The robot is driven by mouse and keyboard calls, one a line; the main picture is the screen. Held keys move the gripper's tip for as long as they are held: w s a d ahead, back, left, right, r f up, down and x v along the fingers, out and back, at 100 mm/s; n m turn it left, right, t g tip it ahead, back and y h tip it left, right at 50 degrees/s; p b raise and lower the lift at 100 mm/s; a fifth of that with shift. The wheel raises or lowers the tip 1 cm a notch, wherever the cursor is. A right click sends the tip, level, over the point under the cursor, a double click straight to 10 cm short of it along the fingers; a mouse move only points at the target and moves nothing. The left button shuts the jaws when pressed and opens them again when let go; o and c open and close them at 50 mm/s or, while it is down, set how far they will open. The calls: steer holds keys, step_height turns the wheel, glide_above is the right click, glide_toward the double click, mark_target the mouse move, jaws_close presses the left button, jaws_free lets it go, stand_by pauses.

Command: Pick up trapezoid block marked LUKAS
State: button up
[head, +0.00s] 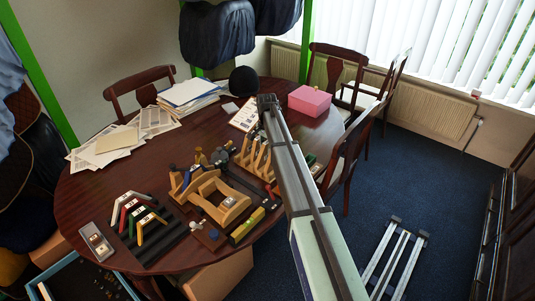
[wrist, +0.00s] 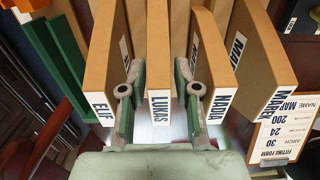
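The tan block marked LUKAS (wrist: 158,58) stands on edge in the middle of the wrist view, its label facing me. My gripper (wrist: 158,92) is open, with one finger on each side of this block. The left finger is in the gap beside the ELIF block (wrist: 106,60), and the right finger is in the gap beside the NADIA block (wrist: 207,62). A narrow space shows between each finger and the LUKAS block. In the head view the row of tan blocks (head: 252,154) is partly behind my arm, and my gripper is hidden.
The MAREK block (wrist: 252,58) stands right of NADIA. A paper form (wrist: 283,122) is at the right and green pieces (wrist: 50,62) at the left. In the head view, a wooden saddle frame (head: 232,207) and coloured arches (head: 138,215) stand on the table (head: 90,195).

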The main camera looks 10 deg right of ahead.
steer(key=shift+f, duration=0.7)
jaws_close()
steer(key=shift+r, duration=0.1)
